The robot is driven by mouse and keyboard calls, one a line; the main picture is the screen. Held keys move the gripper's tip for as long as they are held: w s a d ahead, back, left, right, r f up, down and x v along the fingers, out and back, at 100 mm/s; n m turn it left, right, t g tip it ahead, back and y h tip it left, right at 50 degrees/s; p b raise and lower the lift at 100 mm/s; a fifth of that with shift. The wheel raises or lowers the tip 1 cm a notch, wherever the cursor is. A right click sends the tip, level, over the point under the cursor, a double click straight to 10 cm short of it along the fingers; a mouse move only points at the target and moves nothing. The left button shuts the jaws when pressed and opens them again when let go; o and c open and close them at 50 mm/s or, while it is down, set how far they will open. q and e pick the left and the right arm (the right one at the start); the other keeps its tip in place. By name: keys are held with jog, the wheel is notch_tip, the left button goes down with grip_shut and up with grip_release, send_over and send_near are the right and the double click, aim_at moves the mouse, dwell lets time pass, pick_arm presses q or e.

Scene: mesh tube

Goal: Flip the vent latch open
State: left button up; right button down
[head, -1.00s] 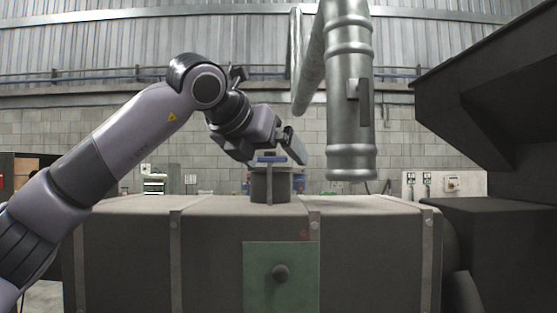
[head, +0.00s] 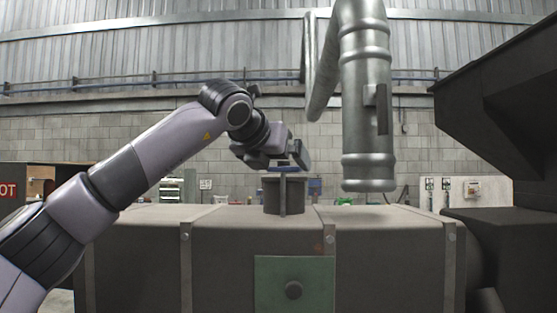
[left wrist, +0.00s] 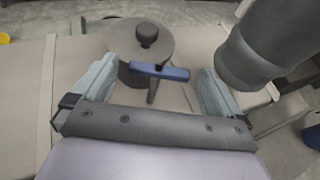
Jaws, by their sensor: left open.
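The vent latch is a blue bar (left wrist: 160,71) on the near side of a round grey vent cap (left wrist: 128,40) with a dark knob, seen in the left wrist view. In the head view the grey vent (head: 284,195) stands on top of the large dark box, with the blue latch (head: 286,169) at its top, partly hidden. My left gripper (left wrist: 153,82) is open, its two pale fingers apart on either side of the latch. It also shows in the head view (head: 292,158), just above the vent. I cannot tell whether it touches the latch. My right gripper is not in view.
A thick metal pipe (head: 367,110) hangs just right of the vent, close to my left gripper. The large box (head: 220,240) has straps and a green panel (head: 294,280) with a knob. A dark angular structure (head: 500,110) stands at the right.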

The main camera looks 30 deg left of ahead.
pick_arm(q)
jog(key=c, duration=1)
jog(key=shift+o, duration=0.2)
jog(key=shift+w+d+n+g+y+b, duration=0.1)
jog(key=shift+d+n+g+y+b, duration=0.1)
jog(key=shift+n+y, duration=0.6)
jog(key=shift+w+d+n+g+y+b, duration=0.1)
jog(key=shift+d+n+g+y+b, duration=0.1)
jog(key=shift+n+y, duration=0.65)
jog(key=shift+d+n+g+y+b, duration=0.1)
jog(key=shift+n+g+y+b, duration=0.1)
jog(key=shift+n+y, duration=0.6)
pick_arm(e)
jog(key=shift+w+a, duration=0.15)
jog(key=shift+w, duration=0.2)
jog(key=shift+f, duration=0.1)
